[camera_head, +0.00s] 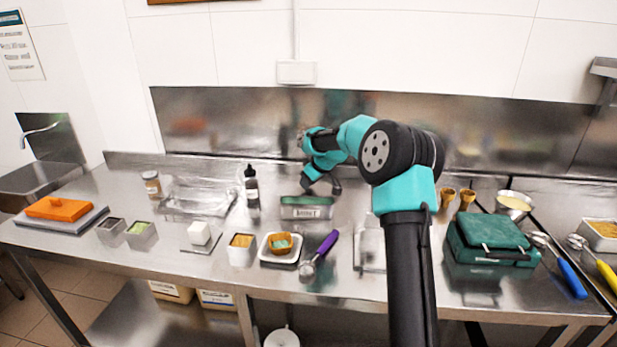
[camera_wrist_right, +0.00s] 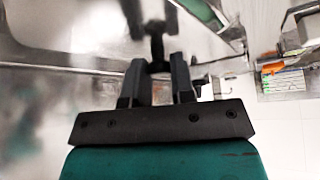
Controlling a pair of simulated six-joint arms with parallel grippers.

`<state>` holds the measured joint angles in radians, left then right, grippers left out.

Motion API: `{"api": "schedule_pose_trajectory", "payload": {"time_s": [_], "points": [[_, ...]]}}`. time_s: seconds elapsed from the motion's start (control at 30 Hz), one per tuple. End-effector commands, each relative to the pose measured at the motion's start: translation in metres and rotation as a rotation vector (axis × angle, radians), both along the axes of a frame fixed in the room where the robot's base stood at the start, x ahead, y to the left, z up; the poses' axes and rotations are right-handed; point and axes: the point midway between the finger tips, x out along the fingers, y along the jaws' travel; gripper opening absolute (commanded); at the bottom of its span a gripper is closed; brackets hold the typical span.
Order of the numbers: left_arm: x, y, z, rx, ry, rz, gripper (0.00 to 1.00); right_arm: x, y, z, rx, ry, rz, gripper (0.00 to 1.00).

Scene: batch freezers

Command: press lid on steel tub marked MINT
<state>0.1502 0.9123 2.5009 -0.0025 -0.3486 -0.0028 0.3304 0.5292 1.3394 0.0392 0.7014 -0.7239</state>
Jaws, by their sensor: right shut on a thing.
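A steel tub (camera_head: 306,212) with a white label stands near the middle of the table. Its top looks green; the lettering is small but seems to read MINT. My right gripper (camera_head: 333,186) is just behind and above the tub's right end. In the right wrist view my right gripper (camera_wrist_right: 157,72) has its black fingers shut on a dark, narrow piece (camera_wrist_right: 156,45). What this piece belongs to is unclear, and I cannot tell whether it touches the tub. A lid cannot be made out for certain. My left gripper is out of view.
A purple-handled scoop (camera_head: 327,243) and a white dish (camera_head: 270,252) lie in front. A green case (camera_head: 490,240) stands to the right. My right arm hides part of the table.

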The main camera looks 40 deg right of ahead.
Motion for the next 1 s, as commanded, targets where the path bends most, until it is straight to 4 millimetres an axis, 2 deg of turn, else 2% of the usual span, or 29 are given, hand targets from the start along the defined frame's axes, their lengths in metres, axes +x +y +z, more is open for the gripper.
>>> {"api": "schedule_pose_trajectory", "payload": {"time_s": [0.4,1.0], "points": [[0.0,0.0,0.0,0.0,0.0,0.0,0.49,0.0,-0.001,-0.024,0.0,-0.001,-0.001,0.0],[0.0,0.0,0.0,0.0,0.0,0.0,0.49,0.0,0.0,-0.025,-0.001,-0.001,-0.004,0.0]]}}
